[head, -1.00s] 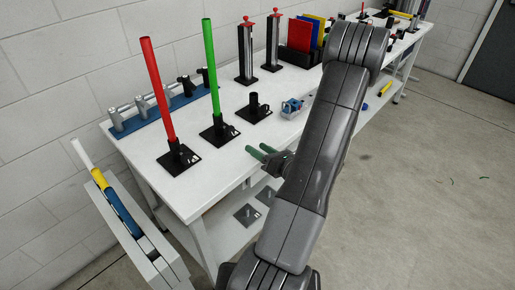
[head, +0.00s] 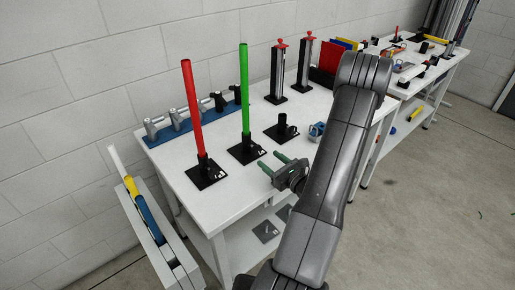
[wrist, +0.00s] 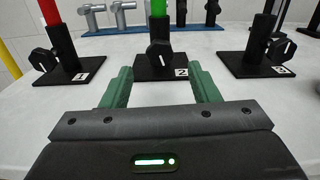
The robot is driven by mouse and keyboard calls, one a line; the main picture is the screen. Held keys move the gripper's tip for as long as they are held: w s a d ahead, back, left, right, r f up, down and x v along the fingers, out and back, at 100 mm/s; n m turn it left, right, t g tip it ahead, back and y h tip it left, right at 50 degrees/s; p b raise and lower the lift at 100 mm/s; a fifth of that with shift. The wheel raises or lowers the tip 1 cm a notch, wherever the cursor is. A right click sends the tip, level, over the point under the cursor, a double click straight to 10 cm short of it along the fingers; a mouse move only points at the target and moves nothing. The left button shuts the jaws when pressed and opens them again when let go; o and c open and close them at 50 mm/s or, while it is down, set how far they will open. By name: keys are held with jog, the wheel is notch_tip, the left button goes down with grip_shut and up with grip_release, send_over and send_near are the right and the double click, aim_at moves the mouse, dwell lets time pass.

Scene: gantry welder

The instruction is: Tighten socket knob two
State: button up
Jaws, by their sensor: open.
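Socket two is a black holder on a square base (head: 242,154) marked 2, with a green rod (head: 244,88) standing upright in it. Its dark knob (wrist: 159,53) faces me in the wrist view, centred between and beyond the fingertips. My gripper (head: 276,164) has green fingers spread apart, with nothing between them. It is at the table's front edge, pointing at socket two and short of the knob. The fingers also show in the wrist view (wrist: 160,77). They are apart from the knob.
Socket one (wrist: 60,62) with a red rod (head: 192,105) stands left; socket three (head: 282,128), without a rod, stands right. A blue rack (head: 190,122) of grey and black fittings is behind. A blue device (head: 317,130) sits right of socket three. The white table (head: 228,188) is clear between.

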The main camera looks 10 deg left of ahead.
aim_at(258, 151)
jog(key=p+x, duration=0.1)
jog(key=x, duration=0.6)
jog(key=shift+w+a, duration=0.2)
jog(key=shift+a, duration=0.05)
jog(key=shift+c, duration=0.4)
jog(key=c, duration=0.9)
jog(key=shift+f+m, duration=0.1)
jog(key=shift+m, duration=0.5)
jog(key=shift+m+b, duration=0.4)
jog(key=shift+m, duration=0.6)
jog(key=o, duration=1)
jog(key=b+v, duration=0.3)
jog(key=v, duration=1.1)
